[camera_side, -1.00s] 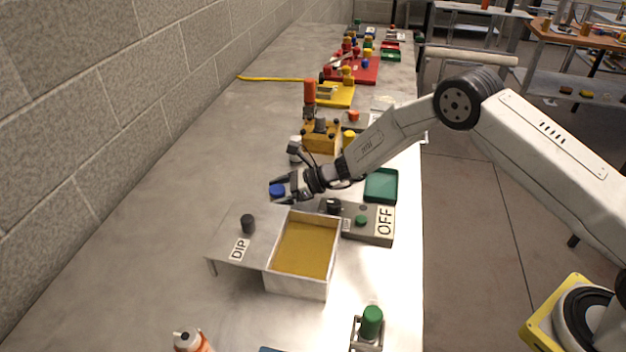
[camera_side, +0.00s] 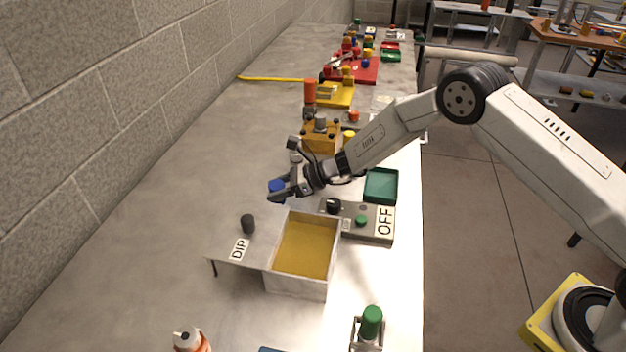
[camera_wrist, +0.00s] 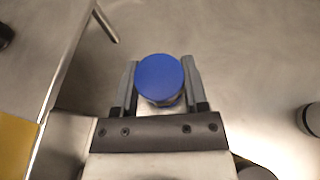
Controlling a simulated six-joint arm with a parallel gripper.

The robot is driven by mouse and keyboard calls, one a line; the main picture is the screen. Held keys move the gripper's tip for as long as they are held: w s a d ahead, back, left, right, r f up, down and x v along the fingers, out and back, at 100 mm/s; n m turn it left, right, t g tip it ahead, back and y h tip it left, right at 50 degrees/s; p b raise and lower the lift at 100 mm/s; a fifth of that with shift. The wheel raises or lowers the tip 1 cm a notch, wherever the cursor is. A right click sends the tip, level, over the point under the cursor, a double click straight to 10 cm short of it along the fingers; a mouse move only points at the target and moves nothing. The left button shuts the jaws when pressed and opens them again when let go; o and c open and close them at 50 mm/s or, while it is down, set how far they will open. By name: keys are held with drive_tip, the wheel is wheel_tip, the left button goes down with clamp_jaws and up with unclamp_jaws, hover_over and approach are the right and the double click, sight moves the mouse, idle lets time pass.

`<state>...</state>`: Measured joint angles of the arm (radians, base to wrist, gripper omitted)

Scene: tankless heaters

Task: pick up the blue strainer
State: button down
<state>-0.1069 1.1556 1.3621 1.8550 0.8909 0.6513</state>
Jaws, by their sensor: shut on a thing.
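The blue strainer (camera_side: 276,186) shows as a round blue top at the tip of my gripper (camera_side: 284,190) in the side view. In the wrist view the blue strainer (camera_wrist: 160,77) sits between the two fingers of my gripper (camera_wrist: 160,90), with a finger on each side of it. The jaws are shut on it. Its lower part is mostly hidden under the blue top. I cannot tell exactly how high it is above the table.
An open box with a yellow floor (camera_side: 306,248) stands near, beside a metal shelf labelled DIP (camera_side: 228,250) with a dark knob (camera_side: 247,223). A grey OFF panel (camera_side: 375,232) and a green tray (camera_side: 381,186) lie to the right. Table left of the gripper is clear.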

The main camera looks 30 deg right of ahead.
drive_tip(key=s+d+r, duration=0.3)
drive_tip(key=s+r, duration=0.8)
drive_tip(key=s, duration=0.2)
drive_tip(key=shift+s+d+r, duration=0.25)
drive_tip(key=shift+d+r, duration=0.1)
drive_tip(key=shift+d, duration=0.05)
idle(0.5)
drive_tip(key=d+r+m+t+h, duration=0.3)
drive_tip(key=d+r+m, duration=0.1)
drive_tip(key=d, duration=0.4)
drive_tip(key=s+d+r+m+t+h, duration=0.1)
drive_tip(key=d+r+m+t+h, duration=0.2)
drive_tip(key=d, duration=0.5)
wheel_tip(320, 180, up, 2)
drive_tip(key=shift+s+r+m+h, duration=0.1)
drive_tip(key=shift+s+m+h, duration=0.15)
drive_tip(key=shift+m+h, duration=0.55)
